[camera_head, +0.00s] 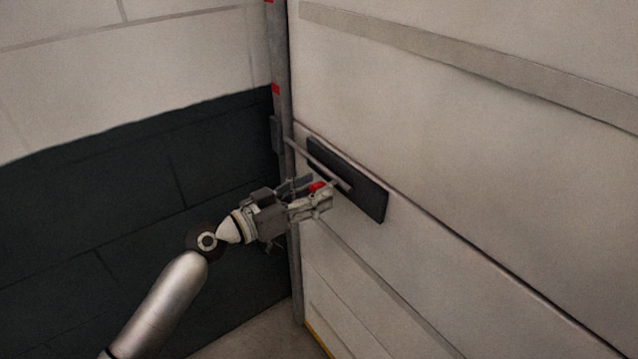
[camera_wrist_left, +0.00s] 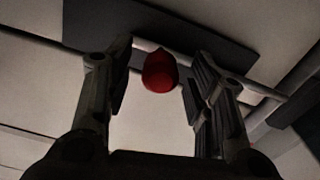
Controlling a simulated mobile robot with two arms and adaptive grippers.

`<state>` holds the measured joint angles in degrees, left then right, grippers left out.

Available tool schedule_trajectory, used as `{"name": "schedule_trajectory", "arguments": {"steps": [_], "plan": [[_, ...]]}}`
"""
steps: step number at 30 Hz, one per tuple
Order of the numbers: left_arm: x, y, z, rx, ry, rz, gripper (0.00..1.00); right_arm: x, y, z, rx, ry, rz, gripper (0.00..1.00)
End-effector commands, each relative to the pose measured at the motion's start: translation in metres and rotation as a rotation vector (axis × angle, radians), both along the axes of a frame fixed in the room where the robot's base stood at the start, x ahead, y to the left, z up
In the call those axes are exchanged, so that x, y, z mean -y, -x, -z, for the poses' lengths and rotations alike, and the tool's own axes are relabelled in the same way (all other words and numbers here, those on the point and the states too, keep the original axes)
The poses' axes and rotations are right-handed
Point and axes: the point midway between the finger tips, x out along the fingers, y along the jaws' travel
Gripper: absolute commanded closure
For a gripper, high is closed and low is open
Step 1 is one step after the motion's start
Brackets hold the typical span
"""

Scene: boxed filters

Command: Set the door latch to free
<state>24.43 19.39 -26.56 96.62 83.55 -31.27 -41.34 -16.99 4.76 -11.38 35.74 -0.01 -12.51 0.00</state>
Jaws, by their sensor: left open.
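The door latch shows as a dark plate (camera_head: 368,200) on the pale door, with a thin grey bar (camera_head: 322,165) running across it to the door's left edge. A red knob (camera_head: 318,187) sits at the latch, partly hidden by my fingers in the head view. My left gripper (camera_head: 320,195) is open in front of the plate. In the left wrist view the red knob (camera_wrist_left: 159,72) hangs between the two open fingers, with a gap on both sides. The bar (camera_wrist_left: 262,90) and dark plate (camera_wrist_left: 190,30) lie behind it. My right gripper is not in view.
The pale panelled door (camera_head: 480,180) fills the right side. A grey door post (camera_head: 280,60) with red marks stands at its left edge. A wall (camera_head: 130,190), white above and dark below, lies to the left. A little bare floor (camera_head: 255,335) shows at the bottom.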

Motion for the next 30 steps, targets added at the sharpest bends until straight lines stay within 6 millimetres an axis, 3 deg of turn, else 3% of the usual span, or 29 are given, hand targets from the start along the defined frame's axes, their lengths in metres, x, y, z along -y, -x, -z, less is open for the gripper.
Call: {"name": "schedule_trajectory", "arguments": {"steps": [6, 15, 27, 30], "plan": [[0.013, -0.010, 0.000, 0.000, 0.000, 0.000, 0.50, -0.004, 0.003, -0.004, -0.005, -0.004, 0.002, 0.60], [0.015, -0.011, 0.001, 0.000, -0.002, -0.001, 0.50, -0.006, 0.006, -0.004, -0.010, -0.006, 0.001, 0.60], [0.014, -0.011, 0.001, -0.001, -0.001, -0.001, 1.00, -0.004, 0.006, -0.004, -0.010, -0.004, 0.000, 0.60], [0.014, -0.011, 0.001, -0.001, -0.001, -0.001, 1.00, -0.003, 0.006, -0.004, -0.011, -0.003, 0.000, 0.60]]}}
